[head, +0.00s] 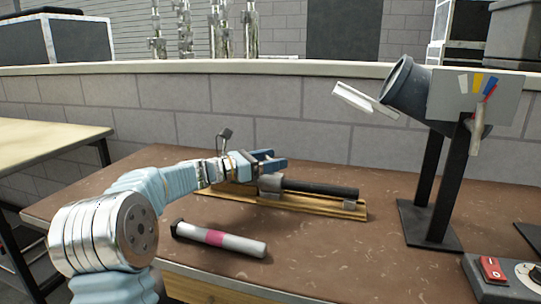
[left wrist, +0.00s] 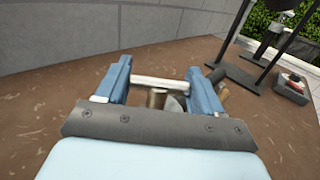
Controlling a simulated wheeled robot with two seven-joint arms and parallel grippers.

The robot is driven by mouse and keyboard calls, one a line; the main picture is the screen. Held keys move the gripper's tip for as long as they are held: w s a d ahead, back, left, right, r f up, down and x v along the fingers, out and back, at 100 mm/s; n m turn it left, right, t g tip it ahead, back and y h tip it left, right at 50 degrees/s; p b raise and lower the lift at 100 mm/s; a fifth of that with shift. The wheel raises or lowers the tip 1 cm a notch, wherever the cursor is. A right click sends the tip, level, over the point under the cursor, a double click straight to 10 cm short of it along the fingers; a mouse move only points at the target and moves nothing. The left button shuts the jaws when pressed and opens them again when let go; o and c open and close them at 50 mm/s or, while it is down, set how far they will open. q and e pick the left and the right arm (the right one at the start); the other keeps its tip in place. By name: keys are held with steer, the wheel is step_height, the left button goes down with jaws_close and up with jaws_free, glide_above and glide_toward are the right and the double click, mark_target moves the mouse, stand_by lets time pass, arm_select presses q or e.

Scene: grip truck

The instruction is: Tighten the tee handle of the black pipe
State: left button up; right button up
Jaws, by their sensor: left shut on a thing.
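The black pipe (head: 318,188) lies in a metal clamp fixture on a wooden base (head: 300,201) on the brown table. My left gripper (head: 268,161) is over the left end of the fixture. In the left wrist view its blue fingers (left wrist: 156,88) are shut on the ends of a light bar, the tee handle (left wrist: 160,83). A brass-coloured stem (left wrist: 157,98) shows just under the bar. The lower part of the fixture is hidden behind the gripper body. My right gripper is not in view.
A white and grey cylinder with a pink band (head: 216,239) lies in front of the fixture. A black stand with a tilted dark bucket-like part (head: 405,88) stands to the right. A control box with a red switch (head: 492,268) is at the front right. A block wall runs behind.

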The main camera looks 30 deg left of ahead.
arm_select(q)
steer(key=m+g+h, duration=0.4)
steer(key=h, duration=0.1)
steer(key=shift+w+f+m+g, duration=0.1)
steer(key=shift+m+g, duration=0.2)
steer(key=shift+g, duration=0.1)
steer(key=shift+d+m+g+h, duration=0.1)
steer(key=shift+m+g+h, duration=1.15)
steer(key=shift+g, duration=0.75)
steer(key=shift+m, duration=0.25)
steer(key=shift+c, duration=0.2)
steer(key=shift+g, duration=0.4)
steer(key=o, duration=1)
